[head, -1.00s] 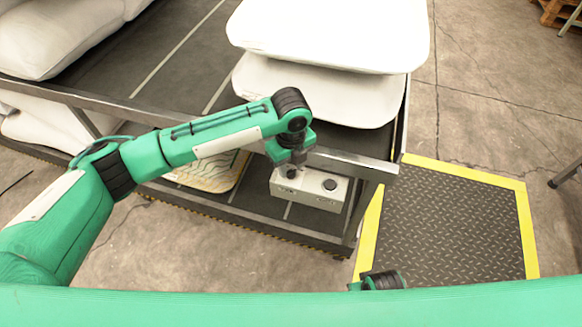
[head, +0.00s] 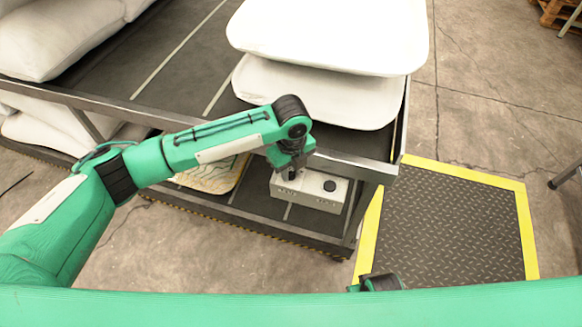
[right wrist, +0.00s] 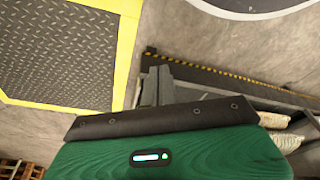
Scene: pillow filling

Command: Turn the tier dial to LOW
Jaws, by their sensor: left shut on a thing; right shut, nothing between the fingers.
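A light grey control box (head: 312,191) with black dials is fixed at the front of the rack, below its upper rail. One black dial (head: 330,186) shows clear on the right of its top face. My left gripper (head: 291,175) points down at the left part of the box and is shut on the left dial, which its fingers mostly hide. The markings on the box are too small to read. My right gripper (right wrist: 157,88) is shut and empty in the right wrist view, away from the box.
White pillows (head: 330,35) lie stacked on the rack's upper deck above the box. A black floor mat with a yellow border (head: 450,225) lies to the right. A patterned pillow (head: 212,174) lies on the lower shelf.

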